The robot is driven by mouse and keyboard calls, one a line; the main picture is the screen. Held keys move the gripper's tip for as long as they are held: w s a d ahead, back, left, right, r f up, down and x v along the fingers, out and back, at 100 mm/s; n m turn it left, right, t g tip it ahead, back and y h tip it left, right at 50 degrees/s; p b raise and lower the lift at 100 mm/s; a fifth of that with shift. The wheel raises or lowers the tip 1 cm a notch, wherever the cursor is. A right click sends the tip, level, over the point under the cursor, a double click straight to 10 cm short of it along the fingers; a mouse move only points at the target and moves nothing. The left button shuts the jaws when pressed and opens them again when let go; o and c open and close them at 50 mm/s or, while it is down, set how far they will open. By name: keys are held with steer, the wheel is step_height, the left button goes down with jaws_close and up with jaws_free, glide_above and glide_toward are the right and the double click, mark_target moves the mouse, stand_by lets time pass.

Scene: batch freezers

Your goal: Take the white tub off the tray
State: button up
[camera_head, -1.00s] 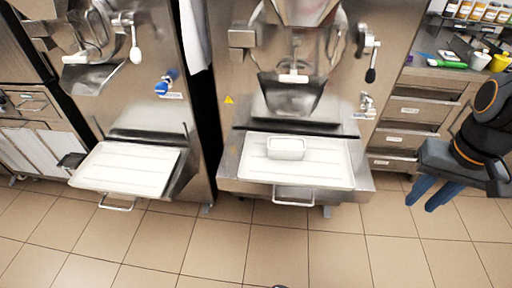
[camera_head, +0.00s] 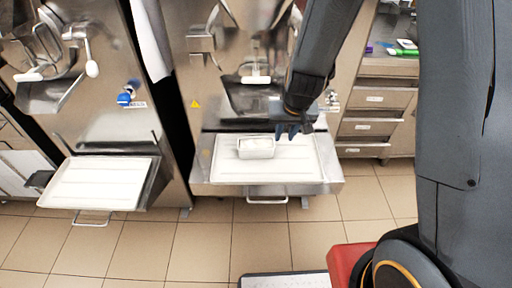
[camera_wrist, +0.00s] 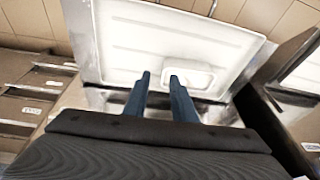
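In the wrist view the tub (camera_wrist: 195,77) lies just beyond my fingertips, on the tray (camera_wrist: 135,50). My gripper (camera_head: 293,132) is to the right of the tub and above the tray's back part. In the wrist view its two blue fingers (camera_wrist: 159,76) are apart with nothing held between them. The fingers do not appear to touch the tub.
A second white tray (camera_head: 97,184) is on the left freezer's shelf. The right freezer's spout (camera_head: 255,79) hangs behind and above the tub. Steel drawers (camera_head: 373,127) stand to the right.

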glide_toward(274, 143)
step_height(274, 143, down, 3)
steer(key=shift+w+a+t+p, duration=0.15)
steer(key=shift+t+p, duration=0.25)
steer(key=shift+x, duration=1.45)
steer(key=shift+p+x, duration=0.65)
steer(key=shift+x, duration=1.9)
steer(key=shift+w+r, duration=0.1)
steer(key=shift+w, duration=0.05)
steer(key=shift+c, duration=0.4)
jaws_close()
